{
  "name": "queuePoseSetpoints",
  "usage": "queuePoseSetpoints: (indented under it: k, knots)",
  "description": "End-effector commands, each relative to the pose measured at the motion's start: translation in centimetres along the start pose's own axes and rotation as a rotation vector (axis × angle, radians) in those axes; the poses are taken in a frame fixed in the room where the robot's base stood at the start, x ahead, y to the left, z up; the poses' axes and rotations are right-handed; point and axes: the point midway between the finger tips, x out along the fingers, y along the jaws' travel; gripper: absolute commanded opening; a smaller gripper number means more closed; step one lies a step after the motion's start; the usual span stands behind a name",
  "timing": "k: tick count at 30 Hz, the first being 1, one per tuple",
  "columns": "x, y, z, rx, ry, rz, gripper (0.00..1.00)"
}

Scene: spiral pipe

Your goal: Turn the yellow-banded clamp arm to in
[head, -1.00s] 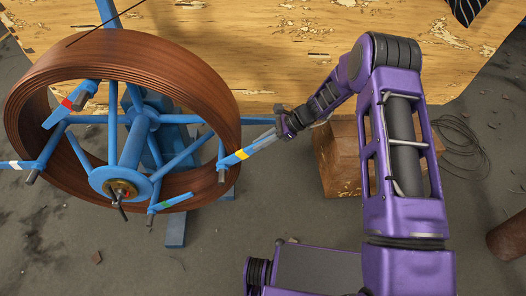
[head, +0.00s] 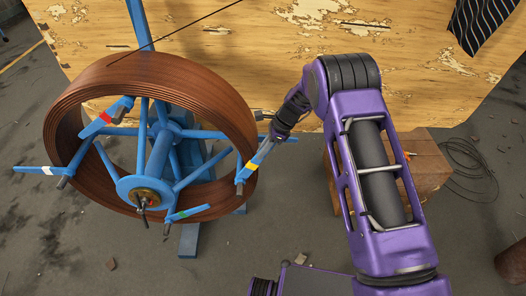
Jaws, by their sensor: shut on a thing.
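The yellow-banded clamp arm (head: 251,166) is a blue bar at the right side of a blue spoked reel (head: 158,155). It slants up and right from its dark pivot end, just outside the coil's right edge. My gripper (head: 268,145) is shut on its outer, upper end, and the fingers partly hide that end. A brown coil of pipe (head: 90,95) is wound around the reel. The other clamp arms carry a red band (head: 107,117), a white band (head: 46,171) and a green band (head: 183,214).
Grey floor lies open below the reel.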

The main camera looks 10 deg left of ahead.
Motion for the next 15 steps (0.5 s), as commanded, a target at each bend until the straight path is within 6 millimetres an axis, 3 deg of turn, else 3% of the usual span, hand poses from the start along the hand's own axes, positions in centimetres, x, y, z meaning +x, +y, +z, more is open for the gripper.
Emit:
queuePoseSetpoints:
  k: [5,6,11,15]
  knots:
    - [-0.11,-0.14,0.2,-0.002,-0.003,-0.004,0.0]
    - [-0.11,-0.14,0.21,-0.002,-0.003,-0.004,0.17]
    - [-0.07,-0.09,0.15,-0.002,-0.003,-0.003,0.45]
    - [-0.03,-0.05,0.1,-0.001,-0.002,-0.001,0.45]
